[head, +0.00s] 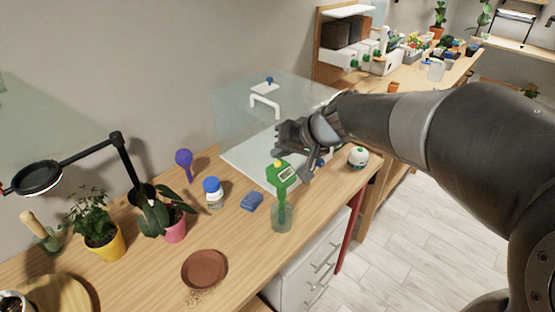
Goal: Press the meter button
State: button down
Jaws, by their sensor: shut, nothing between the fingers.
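The green meter (283,176) stands upright with its stem in a clear glass (283,219) near the front edge of the wooden bench. A small pale display shows on its face, and a small yellowish spot, which may be the button, shows near its top. My gripper (303,174) is shut and empty, just right of and above the meter's head. In this view its tip overlaps the meter's right edge; I cannot tell whether they touch.
A clear panelled box (240,110) stands behind.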

jog(key=shift+f, duration=0.4)
jog(key=shift+f, duration=0.2)
dwell(0.4)
jog(key=shift+r, duration=0.7)
notch_tip(320, 180, up, 6)
dwell(0.6)
